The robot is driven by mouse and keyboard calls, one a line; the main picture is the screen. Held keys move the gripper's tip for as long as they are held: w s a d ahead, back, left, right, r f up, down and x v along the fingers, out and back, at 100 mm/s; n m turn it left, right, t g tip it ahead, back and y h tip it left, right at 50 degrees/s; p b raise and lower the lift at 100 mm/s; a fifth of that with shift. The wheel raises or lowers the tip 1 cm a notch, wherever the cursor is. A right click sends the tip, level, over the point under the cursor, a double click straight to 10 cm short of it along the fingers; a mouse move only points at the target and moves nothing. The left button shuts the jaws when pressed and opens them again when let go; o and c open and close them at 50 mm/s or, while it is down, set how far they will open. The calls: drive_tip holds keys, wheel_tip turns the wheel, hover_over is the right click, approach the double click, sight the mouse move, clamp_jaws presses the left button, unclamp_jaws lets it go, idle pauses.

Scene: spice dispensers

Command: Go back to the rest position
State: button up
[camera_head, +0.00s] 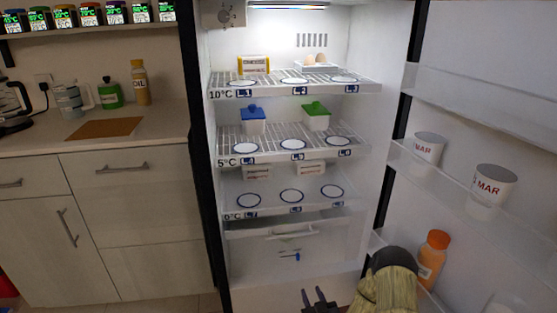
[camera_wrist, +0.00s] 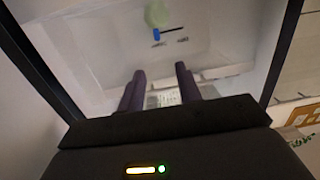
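My gripper (camera_head: 320,300) is at the bottom of the head view, low in front of the open fridge. Its two dark fingers stand apart with nothing between them. In the wrist view the gripper (camera_wrist: 160,80) also shows open and empty, pointing at the pale fridge interior. My arm shows beside it at the lower right of the head view. The fridge drawer (camera_head: 290,255) lies beyond the gripper. In the wrist view a blurred green shape and a small blue item (camera_wrist: 156,35) show through the drawer area.
The open fridge door on the right holds two MAR tubs (camera_head: 428,147) (camera_head: 492,187) and an orange bottle (camera_head: 433,252), close to my arm. Shelves hold a butter box (camera_head: 253,65), eggs (camera_head: 315,59), a blue-lidded box (camera_head: 254,122) and a green-lidded box (camera_head: 316,118). A counter (camera_head: 30,142) stands left.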

wheel_tip(320, 180, up, 14)
drive_tip(key=s+d+n+g+h+p, duration=0.1)
drive_tip(key=s+n+g, duration=0.1)
drive_tip(key=g, duration=0.5)
drive_tip(key=s+d+r+m+g+h+p, duration=0.15)
drive_tip(key=s+r+g, duration=0.25)
drive_tip(key=s+r, duration=0.55)
drive_tip(key=s+d+r+m+g+h+p, duration=0.1)
drive_tip(key=s+r+m+g, duration=0.35)
drive_tip(key=s, duration=0.85)
wheel_tip(320, 180, up, 38)
drive_tip(key=n+t+p, duration=0.1)
drive_tip(key=p, duration=3.6)
drive_tip(key=shift+w+a+f, duration=0.2)
drive_tip(key=shift+t, duration=0.25)
drive_tip(key=shift+w, duration=0.1)
